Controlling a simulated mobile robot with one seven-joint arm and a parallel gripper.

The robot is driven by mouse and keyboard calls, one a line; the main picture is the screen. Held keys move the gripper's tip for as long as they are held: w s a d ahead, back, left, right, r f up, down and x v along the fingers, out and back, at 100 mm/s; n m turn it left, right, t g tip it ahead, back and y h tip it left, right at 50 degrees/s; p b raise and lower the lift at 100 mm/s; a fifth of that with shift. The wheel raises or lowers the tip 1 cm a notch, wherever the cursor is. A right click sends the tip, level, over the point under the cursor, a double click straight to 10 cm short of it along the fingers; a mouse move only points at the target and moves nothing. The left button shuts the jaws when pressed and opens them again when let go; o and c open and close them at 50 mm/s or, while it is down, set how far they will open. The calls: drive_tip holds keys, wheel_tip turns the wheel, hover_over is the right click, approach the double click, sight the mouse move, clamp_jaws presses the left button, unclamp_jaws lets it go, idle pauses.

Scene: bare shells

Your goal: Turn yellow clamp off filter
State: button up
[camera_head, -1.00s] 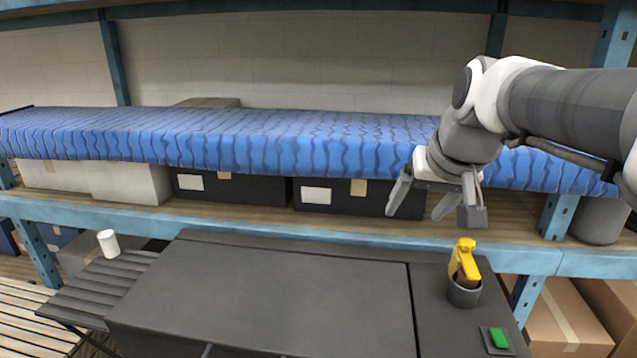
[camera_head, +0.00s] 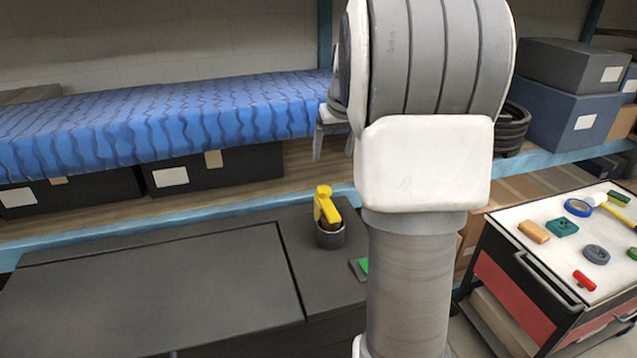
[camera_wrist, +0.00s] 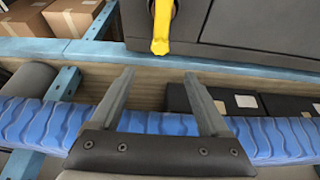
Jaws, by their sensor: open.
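The yellow clamp (camera_head: 326,204) stands in the dark round filter holder (camera_head: 330,236) on top of the dark grey machine, with a brown part just below its yellow handle. The clamp also shows in the wrist view (camera_wrist: 162,25) at the top edge, where its far part is cut off. My gripper (camera_wrist: 157,75) is open and empty, with its two fingers spread apart. The clamp lies ahead of the fingertips, roughly in line with the gap between them, and they do not touch it.
The dark machine top (camera_head: 150,290) is flat and mostly clear. A green button (camera_head: 363,265) sits right of the clamp, partly behind my arm. A shelf with a blue corrugated cover (camera_head: 170,122) runs behind. A tool cart (camera_head: 560,240) with several small items stands at right.

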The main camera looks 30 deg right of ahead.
sight(324, 189)
drive_tip(key=x, duration=1.4)
clamp_jaws()
idle(1.0)
